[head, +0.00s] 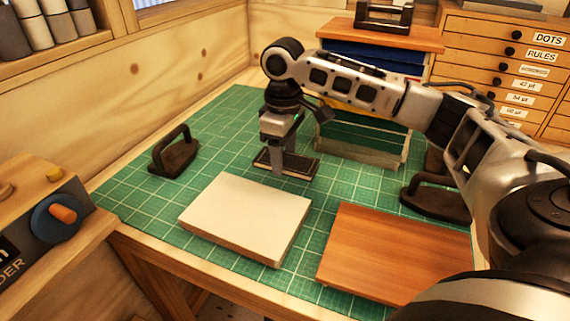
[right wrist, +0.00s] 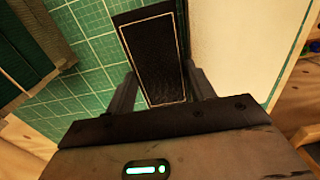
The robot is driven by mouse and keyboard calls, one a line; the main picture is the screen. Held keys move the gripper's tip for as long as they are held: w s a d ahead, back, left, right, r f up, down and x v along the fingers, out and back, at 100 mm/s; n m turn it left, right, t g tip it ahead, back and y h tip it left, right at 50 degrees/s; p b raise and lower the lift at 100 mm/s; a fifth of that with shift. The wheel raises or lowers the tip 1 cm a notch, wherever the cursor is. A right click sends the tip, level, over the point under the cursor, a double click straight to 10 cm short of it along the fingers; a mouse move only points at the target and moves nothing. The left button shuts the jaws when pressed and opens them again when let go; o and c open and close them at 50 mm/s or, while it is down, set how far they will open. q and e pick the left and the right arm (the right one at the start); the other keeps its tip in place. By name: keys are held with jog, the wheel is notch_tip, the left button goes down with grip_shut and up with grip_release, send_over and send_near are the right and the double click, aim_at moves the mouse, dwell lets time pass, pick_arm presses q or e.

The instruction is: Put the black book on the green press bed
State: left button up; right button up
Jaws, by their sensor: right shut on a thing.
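The black book (head: 301,167) is a small dark slab with a thin pale border line, behind the cream board on the green gridded mat. My right gripper (head: 279,165) points down and is shut on it. In the right wrist view the black book (right wrist: 152,55) shows between the two fingers; whether it touches the mat is unclear. A stack with green lower parts (head: 362,137) stands to the right of the gripper, partly behind my arm. I cannot tell for certain which green surface is the press bed. My left gripper is out of view.
A cream board (head: 245,215) and a wooden board (head: 395,255) lie at the front of the green mat (head: 125,180). Dark handled weights stand left (head: 174,155) and right (head: 435,204). Another weight (head: 383,17) sits on the stack's wooden top (head: 400,37).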

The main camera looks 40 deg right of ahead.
aim_at(284, 178)
jog(key=shift+w+d+f, duration=0.35)
jog(key=shift+w+f, duration=0.1)
jog(key=shift+f, duration=0.25)
jog(key=shift+w+d+f+p, duration=0.1)
jog(key=shift+f+p, duration=0.1)
jog(key=shift+f, duration=0.75)
jog(key=shift+w+d+f+p, duration=0.1)
jog(key=shift+f+p, duration=0.05)
jog(key=shift+f, duration=0.75)
jog(key=shift+f, duration=0.1)
jog(key=o, duration=1)
